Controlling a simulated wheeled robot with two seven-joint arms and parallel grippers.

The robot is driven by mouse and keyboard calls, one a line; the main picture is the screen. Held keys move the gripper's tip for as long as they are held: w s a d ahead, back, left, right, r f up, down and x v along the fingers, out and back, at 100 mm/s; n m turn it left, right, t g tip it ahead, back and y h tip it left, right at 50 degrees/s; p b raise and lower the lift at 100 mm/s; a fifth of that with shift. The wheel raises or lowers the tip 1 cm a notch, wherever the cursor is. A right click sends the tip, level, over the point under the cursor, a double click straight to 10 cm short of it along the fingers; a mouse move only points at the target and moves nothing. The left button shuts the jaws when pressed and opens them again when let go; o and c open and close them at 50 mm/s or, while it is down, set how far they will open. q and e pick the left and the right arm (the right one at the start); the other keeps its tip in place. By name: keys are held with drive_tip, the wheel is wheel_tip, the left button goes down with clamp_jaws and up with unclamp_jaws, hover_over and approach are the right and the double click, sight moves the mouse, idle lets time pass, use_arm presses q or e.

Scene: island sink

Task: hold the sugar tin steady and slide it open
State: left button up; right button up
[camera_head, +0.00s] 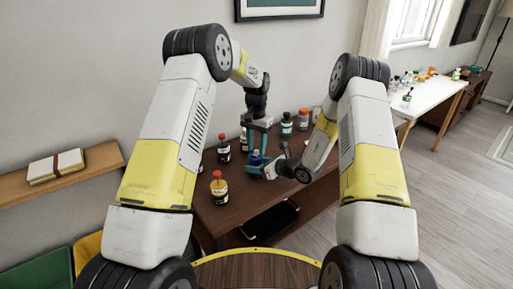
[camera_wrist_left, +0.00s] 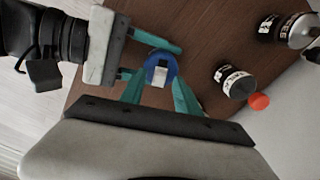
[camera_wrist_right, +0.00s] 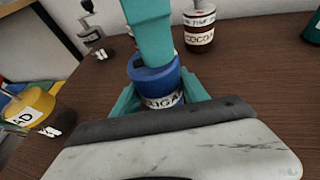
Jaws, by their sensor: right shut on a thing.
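The sugar tin (camera_head: 256,158) is blue with a white label and stands upright on the dark wooden table. In the right wrist view the tin (camera_wrist_right: 155,82) sits between the teal fingers of my right gripper (camera_wrist_right: 160,95), which is shut on its body from the side. My left gripper (camera_head: 257,138) comes down from above. In the left wrist view its fingers (camera_wrist_left: 160,85) are apart on either side of the tin's round blue top (camera_wrist_left: 161,66), which has a pale patch on it. In the right wrist view a left finger hides part of the top.
Jars with red tops, one in front (camera_head: 218,188) and one behind (camera_head: 224,152), stand left of the tin. A cocoa jar (camera_wrist_right: 200,30) is close behind the tin.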

sight(257, 150)
use_arm(q)
wheel_tip(257, 150, up, 11)
drive_tip(key=shift+r, duration=0.2)
idle(0.4)
use_arm(e)
drive_tip(key=o, duration=1.6)
drive_tip(key=shift+c, duration=0.2)
